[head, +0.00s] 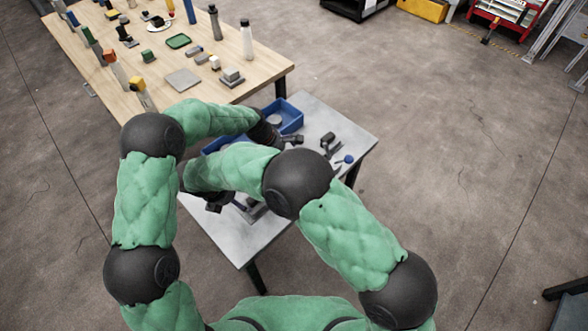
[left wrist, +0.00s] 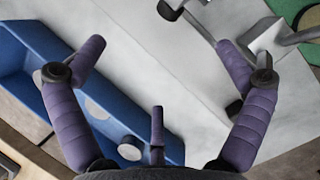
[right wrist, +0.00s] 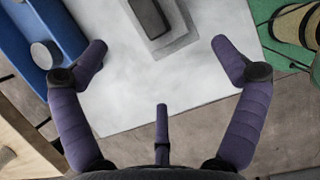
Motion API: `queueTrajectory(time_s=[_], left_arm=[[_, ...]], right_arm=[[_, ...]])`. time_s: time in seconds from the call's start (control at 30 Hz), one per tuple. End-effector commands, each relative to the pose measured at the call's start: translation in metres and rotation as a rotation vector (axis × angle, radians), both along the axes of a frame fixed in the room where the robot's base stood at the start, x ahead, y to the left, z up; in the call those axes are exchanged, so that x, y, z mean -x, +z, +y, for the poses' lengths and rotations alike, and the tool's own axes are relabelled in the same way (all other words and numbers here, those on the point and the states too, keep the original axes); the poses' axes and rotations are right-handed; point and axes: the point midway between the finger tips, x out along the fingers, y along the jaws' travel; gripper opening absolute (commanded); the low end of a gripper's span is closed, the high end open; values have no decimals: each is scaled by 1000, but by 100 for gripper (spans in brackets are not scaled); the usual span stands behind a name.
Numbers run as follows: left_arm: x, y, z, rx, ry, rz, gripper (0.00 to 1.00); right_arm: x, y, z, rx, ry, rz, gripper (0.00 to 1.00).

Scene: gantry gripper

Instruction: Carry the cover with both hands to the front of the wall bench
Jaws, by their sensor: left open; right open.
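I cannot tell for sure which thing is the cover. A grey flat piece with a dark raised top (right wrist: 156,22) lies on the small grey table (head: 226,240); it may be the cover. My right gripper (head: 214,205) is open and empty at the table's left side; in the right wrist view the piece lies beyond its fingers, untouched. My left gripper (head: 292,139) is open over the far part of the table, near a blue bin (head: 290,114). In its wrist view, a grey-and-dark device (left wrist: 262,42) lies by its right finger; contact is unclear. My arms cross and hide part of the table.
A second blue bin (head: 214,144) is partly hidden by my arm. Dark parts (head: 330,142) and a blue-headed item (head: 346,159) lie on the table's right. A long wooden bench (head: 205,84) with bottles and blocks stands behind. Floor to the right is clear.

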Motion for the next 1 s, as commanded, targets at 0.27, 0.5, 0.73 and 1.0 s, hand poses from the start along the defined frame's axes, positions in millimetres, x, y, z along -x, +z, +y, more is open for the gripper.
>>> queueTrajectory(time_s=[0.27, 0.5, 0.73, 1.0], left_arm=[[-6, -45, -17, -1, -1, 3, 100], [-11, -72, -27, 0, 0, 1, 100], [-13, -82, -31, -1, -1, -1, 100], [-13, -82, -31, 0, -1, 0, 100]], right_arm=[[-12, -44, -13, 1, -2, 2, 96], [-20, -72, -21, 0, -1, 3, 96], [-24, -81, -24, -2, -1, 1, 96], [-24, -82, -24, -2, -1, 1, 96]])
